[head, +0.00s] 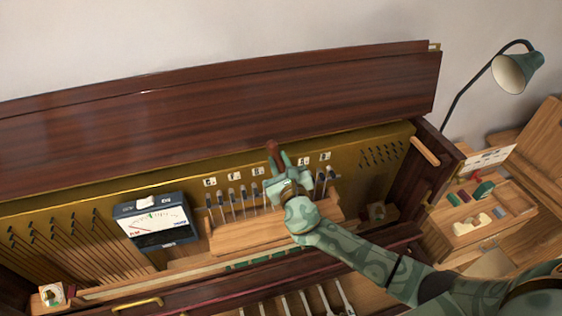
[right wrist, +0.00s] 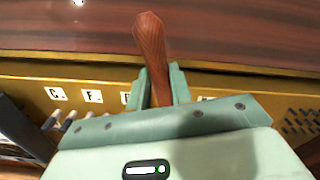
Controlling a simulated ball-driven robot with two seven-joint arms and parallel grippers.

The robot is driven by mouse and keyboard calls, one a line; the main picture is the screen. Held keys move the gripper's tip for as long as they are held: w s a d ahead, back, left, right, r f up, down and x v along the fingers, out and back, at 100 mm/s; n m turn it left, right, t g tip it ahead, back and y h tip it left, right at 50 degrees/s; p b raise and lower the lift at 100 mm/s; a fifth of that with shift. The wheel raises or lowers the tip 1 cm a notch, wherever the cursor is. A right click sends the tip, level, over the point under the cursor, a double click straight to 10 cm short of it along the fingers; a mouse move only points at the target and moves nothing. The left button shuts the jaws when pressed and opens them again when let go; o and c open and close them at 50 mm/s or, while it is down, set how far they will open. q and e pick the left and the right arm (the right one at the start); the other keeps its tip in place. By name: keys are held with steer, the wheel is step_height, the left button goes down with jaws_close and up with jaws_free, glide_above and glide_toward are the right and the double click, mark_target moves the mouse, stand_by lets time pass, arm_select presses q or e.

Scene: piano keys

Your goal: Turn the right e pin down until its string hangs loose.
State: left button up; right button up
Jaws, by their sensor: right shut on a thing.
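My right gripper (head: 281,163) is shut on a reddish-brown wooden handle (head: 271,147), which looks like a tuning lever's. In the right wrist view the handle (right wrist: 150,48) stands up between the two green fingers (right wrist: 157,85), leaning slightly left. The gripper is at the row of pins (head: 240,198) below the white letter cards (head: 257,171). The lever's lower end, the pin under it and its string are hidden by my gripper and hand. I cannot tell whether the lever sits on the e pin. My left gripper is not in view.
A meter (head: 158,222) with a needle dial stands left of the pins. A wooden block (head: 235,237) lies below them. The dark lid (head: 220,92) rises behind. At right are a tray of small parts (head: 470,213) and a green lamp (head: 517,70).

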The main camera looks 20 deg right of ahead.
steer(key=shift+a, duration=0.25)
steer(key=shift+a+f+n, duration=0.1)
steer(key=shift+a+n, duration=0.2)
steer(key=shift+n, duration=0.2)
steer(key=shift+a, duration=0.15)
steer(key=shift+w+a+f+n+p, duration=0.1)
steer(key=shift+a+f+n+p, duration=0.1)
steer(key=shift+a+n+p, duration=0.25)
steer(key=shift+f, duration=0.1)
stand_by(0.5)
steer(key=o, duration=1)
steer(key=shift+w+a+f+n, duration=0.1)
steer(key=shift+a+n, duration=0.1)
steer(key=shift+n, duration=0.05)
steer(key=shift+o, duration=0.2)
steer(key=s+p, duration=0.2)
steer(key=s, duration=0.7)
steer(key=shift+a+p, duration=0.2)
steer(key=shift+p, duration=0.15)
